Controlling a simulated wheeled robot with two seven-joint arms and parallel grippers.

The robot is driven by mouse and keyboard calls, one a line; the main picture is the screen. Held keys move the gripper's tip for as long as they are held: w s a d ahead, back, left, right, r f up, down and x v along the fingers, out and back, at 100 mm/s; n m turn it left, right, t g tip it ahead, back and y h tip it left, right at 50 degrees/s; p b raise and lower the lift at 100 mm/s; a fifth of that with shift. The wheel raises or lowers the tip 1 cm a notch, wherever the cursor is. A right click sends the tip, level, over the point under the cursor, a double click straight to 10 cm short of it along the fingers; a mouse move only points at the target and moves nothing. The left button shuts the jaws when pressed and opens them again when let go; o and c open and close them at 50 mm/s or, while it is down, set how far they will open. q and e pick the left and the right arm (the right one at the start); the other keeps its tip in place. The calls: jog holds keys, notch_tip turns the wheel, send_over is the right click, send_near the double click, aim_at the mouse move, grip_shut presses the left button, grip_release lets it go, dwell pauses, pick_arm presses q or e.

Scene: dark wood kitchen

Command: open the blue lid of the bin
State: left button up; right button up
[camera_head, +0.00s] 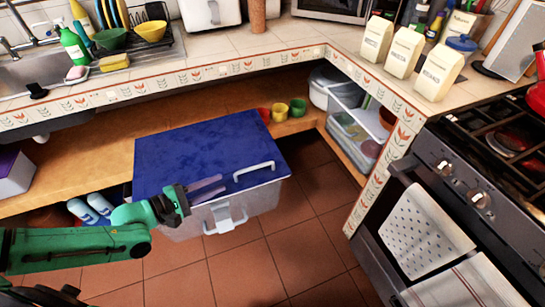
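The bin (190,228) is a clear, greyish box on the tiled floor in front of the low shelf. Its blue lid (205,145) lies flat over the top, and no gap shows between them. A white handle (254,171) sits on the lid near its front right edge. A white latch (226,217) is on the bin's front wall. My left gripper (212,189) is at the lid's front edge, left of the handle. Its two fingers point right and look apart, with nothing between them. I cannot tell whether they touch the lid. My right gripper is out of view.
A wooden shelf (70,170) runs behind the bin, with small coloured cups (280,112) on it. Bottles (92,207) stand left of the bin. The oven (450,215) is at the right. The tiled floor (310,215) between bin and oven is clear.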

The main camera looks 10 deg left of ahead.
aim_at(247, 171)
pick_arm(q)
jog(key=b+x, duration=0.1)
jog(key=x, duration=0.1)
jog(key=shift+w+d, duration=0.25)
jog(key=shift+w, duration=0.05)
jog(key=shift+x, duration=1.2)
jog(key=x, duration=0.7)
jog(key=shift+w+d+f, duration=0.1)
jog(key=shift+w+d, duration=0.15)
jog(key=shift+w, duration=0.05)
grip_shut()
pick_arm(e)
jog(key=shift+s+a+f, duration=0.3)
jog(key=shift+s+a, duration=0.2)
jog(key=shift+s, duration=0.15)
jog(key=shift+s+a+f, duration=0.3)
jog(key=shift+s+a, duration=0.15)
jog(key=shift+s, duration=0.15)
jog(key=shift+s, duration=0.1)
